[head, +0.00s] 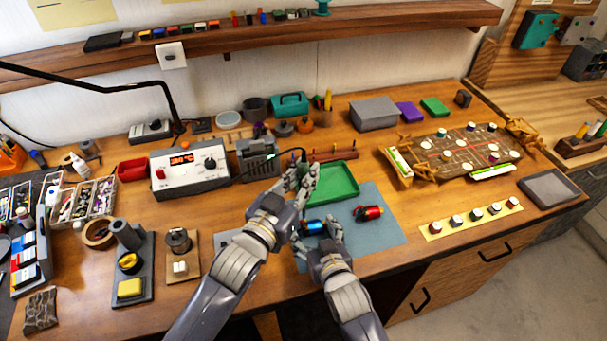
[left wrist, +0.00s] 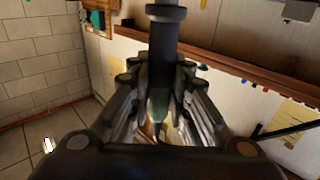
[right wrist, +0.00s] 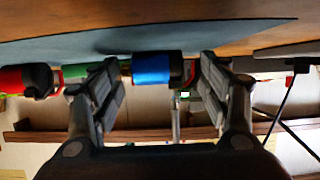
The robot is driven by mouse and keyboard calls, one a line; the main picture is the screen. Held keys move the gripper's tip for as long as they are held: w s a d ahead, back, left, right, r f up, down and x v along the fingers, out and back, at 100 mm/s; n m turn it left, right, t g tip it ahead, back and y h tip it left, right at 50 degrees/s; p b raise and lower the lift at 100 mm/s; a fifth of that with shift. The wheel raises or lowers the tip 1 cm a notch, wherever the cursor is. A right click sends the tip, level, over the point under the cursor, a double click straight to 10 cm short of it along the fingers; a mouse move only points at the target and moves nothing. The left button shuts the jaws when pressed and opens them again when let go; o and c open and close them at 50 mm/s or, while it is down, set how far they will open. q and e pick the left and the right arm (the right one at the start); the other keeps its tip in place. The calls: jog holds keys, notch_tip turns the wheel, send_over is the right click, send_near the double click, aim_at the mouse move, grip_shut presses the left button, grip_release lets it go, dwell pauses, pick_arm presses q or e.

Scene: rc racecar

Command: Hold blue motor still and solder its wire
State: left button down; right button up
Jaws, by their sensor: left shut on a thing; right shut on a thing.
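The blue motor (head: 313,228) lies on the blue-grey mat (head: 385,232) near its left side. My right gripper (head: 322,233) is shut on it; in the right wrist view the blue motor (right wrist: 151,68) sits between the fingers. My left gripper (head: 303,182) is above and behind the motor, shut on the dark handle of a soldering iron (left wrist: 165,40), which stands roughly upright in the left wrist view. The iron's tip and the motor's wire cannot be made out.
A red motor (head: 368,213) lies on the mat to the right. A green tray (head: 332,183) is just behind. The soldering station (head: 190,178) stands at the left. A car chassis (head: 460,150) and a yellow strip (head: 470,218) with several wheels are at the right.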

aim_at(302, 158)
pick_arm(q)
jog(key=shift+f, duration=0.7)
pick_arm(e)
jog(key=shift+s+f, duration=0.1)
jog(key=shift+f, duration=0.1)
dwell(1.8)
pick_arm(q)
jog(key=shift+r, duration=0.1)
dwell(0.5)
jog(key=shift+r, duration=3.45)
jog(key=s+a+r, duration=0.2)
jog(key=a, duration=0.5)
jog(key=shift+s+a, duration=0.25)
jog(key=shift+a, duration=0.05)
pick_arm(e)
jog(key=o, duration=1.2)
jog(key=shift+r, duration=0.1)
jog(key=shift+o, duration=0.2)
jog(key=shift+r, duration=0.1)
